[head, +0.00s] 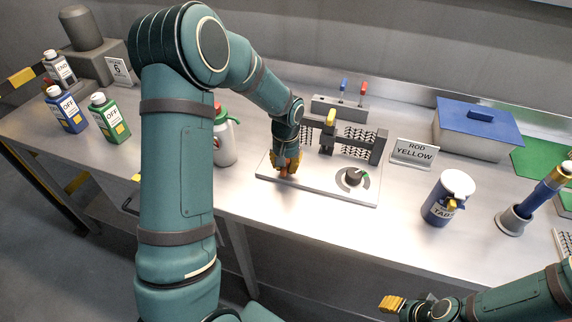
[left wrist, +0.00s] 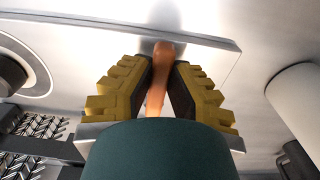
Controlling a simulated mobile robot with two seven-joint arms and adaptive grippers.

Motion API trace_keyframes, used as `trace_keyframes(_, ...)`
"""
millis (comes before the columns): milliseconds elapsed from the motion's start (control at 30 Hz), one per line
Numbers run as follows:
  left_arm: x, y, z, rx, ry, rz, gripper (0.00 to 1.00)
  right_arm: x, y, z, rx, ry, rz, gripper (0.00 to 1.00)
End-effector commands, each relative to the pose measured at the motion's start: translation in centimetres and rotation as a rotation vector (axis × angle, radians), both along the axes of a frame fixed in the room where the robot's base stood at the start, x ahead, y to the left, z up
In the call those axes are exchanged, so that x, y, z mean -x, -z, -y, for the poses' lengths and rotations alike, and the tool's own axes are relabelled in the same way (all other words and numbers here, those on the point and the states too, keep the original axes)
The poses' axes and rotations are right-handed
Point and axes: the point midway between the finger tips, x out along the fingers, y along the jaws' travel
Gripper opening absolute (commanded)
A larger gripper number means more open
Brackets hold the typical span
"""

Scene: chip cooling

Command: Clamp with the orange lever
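The orange lever (left wrist: 160,75) stands on the light metal plate of the fixture (head: 322,193), at its left end. My left gripper (head: 288,163) reaches down over it in the head view. In the left wrist view, the left gripper's fingers (left wrist: 160,85) lie on either side of the lever and close against it. In the head view, only a little orange shows below the yellow fingers. My right gripper (head: 392,303) is at the lower right, in front of the bench and away from the fixture; its finger gap does not show.
The fixture carries a dark rack with chain-like mesh (head: 356,138) and a black knob (head: 354,177). A "ROD YELLOW" sign (head: 414,152), a TABS jar (head: 447,200) and a blue-lidded box (head: 477,125) stand right. A green-capped bottle (head: 224,143) stands close left of the fixture.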

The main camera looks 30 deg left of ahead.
Motion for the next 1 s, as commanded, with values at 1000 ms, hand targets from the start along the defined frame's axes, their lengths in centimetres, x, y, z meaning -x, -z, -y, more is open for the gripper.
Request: trace_keyframes(1000,0.0,0.2,-3.0,0.002,0.6,-0.007,0.0,-0.5,-1.5,0.1,0.002,0.008,0.011,0.43)
